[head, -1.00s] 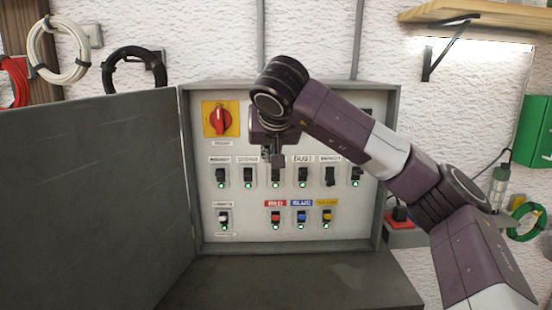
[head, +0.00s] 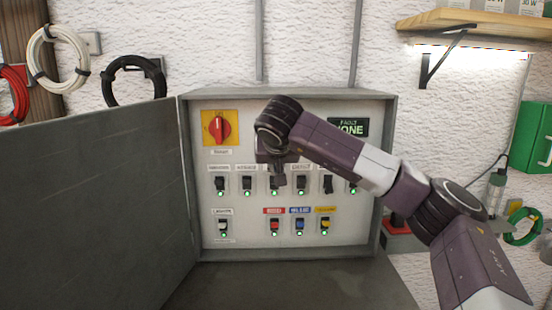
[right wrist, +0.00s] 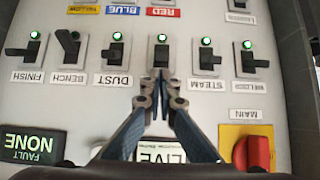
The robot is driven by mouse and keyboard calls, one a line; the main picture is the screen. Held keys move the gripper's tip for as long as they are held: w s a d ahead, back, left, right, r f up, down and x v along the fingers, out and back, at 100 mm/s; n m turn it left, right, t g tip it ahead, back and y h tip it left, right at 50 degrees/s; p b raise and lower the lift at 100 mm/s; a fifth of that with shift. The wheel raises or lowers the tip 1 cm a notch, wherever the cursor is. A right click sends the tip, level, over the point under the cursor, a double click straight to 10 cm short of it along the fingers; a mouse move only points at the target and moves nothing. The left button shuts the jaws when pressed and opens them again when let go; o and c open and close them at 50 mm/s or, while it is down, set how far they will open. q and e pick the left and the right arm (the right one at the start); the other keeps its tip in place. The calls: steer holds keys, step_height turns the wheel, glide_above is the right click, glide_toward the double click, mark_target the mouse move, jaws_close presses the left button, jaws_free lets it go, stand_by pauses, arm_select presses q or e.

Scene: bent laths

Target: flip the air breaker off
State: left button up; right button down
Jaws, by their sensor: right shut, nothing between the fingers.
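The grey breaker panel (head: 345,222) stands open, with a row of black toggle breakers. My right gripper (right wrist: 161,78) is shut and empty; its closed tips are at the third breaker from the left of the upper row in the head view. That breaker (right wrist: 162,52) has a lit green lamp in the right wrist view, which sees the panel upside down. Its label is hidden behind my fingers, so I cannot read "air". It sits between the DUST breaker (right wrist: 117,50) and the STEAM breaker (right wrist: 207,58). I cannot tell whether the tips touch its lever. My left gripper is not in view.
The BENCH breaker (right wrist: 69,45) shows no lit lamp and its lever is tilted. A red main switch (head: 219,128) is at the upper left. A fault display (head: 348,127) reads NONE. The open door (head: 95,195) bounds the left side.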

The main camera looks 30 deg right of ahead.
steer(key=x, duration=0.2)
steer(key=shift+w+d+f, duration=0.15)
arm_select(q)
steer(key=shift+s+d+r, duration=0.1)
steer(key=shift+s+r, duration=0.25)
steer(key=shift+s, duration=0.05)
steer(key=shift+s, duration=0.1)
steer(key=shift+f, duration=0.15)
arm_select(e)
steer(key=shift+s+a+f, duration=0.2)
steer(key=shift+s+f, duration=0.1)
steer(key=shift+f, duration=0.1)
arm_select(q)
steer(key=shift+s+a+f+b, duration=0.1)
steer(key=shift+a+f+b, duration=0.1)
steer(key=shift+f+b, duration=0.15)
arm_select(e)
steer(key=shift+s+a+f, duration=0.2)
steer(key=shift+s+f, duration=0.1)
steer(key=shift+f, duration=0.15)
steer(key=shift+s+a+f, duration=0.15)
steer(key=shift+s+f, duration=0.1)
steer(key=shift+f, duration=0.2)
